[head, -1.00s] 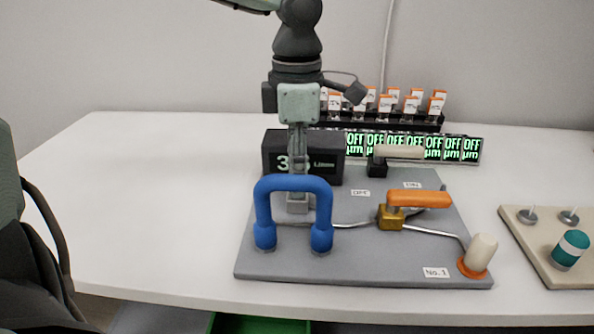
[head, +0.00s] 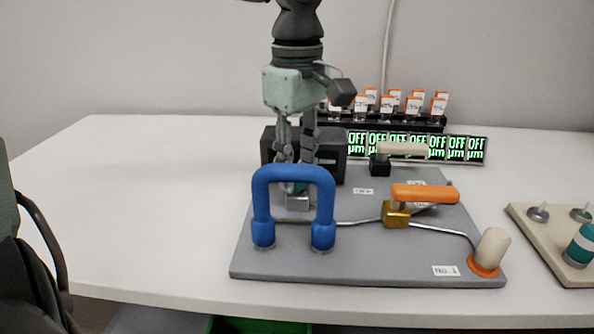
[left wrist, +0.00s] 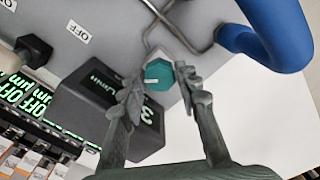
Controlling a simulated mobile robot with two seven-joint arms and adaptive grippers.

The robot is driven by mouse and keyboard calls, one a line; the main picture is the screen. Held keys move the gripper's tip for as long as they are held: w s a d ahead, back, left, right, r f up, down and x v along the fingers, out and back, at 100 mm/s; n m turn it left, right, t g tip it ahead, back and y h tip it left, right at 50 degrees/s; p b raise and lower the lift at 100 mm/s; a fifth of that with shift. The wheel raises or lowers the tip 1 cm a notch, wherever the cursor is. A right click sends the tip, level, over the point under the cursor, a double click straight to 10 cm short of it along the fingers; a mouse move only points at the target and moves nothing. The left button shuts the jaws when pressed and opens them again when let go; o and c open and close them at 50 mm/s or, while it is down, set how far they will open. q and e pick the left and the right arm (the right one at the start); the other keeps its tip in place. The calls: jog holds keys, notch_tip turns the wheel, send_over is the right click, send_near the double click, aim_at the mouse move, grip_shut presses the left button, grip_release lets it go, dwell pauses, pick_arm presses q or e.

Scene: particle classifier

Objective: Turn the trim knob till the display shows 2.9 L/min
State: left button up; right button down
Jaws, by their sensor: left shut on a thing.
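The teal trim knob (left wrist: 158,74), with a white mark, sits between the fingers of my left gripper (left wrist: 162,84) in the left wrist view. The gripper is shut on it. In the head view my left gripper (head: 296,180) points down behind the blue handle, and only a sliver of the knob shows above a silver block (head: 298,203). The dark display box (head: 331,160) stands behind the gripper, its digits mostly covered. In the left wrist view the display (left wrist: 118,105) shows a green-white 3 and L/min; the remaining digits are hidden by a finger. My right gripper is not in view.
A blue arched handle (head: 294,174) stands close in front of the gripper on the grey board (head: 370,265). An orange-handled valve (head: 425,194), a black valve with a pale lever (head: 403,149), and a white-capped post (head: 491,249) stand to the right. Small OFF displays (head: 437,148) line the back.

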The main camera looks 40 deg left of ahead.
pick_arm(q)
jog(key=m, duration=0.5)
jog(key=shift+m, duration=0.3)
jog(key=m, duration=0.4)
jog(key=shift+m, duration=0.7)
jog(key=o, duration=1.2)
jog(key=shift+c, duration=0.2)
notch_tip(320, 180, up, 12)
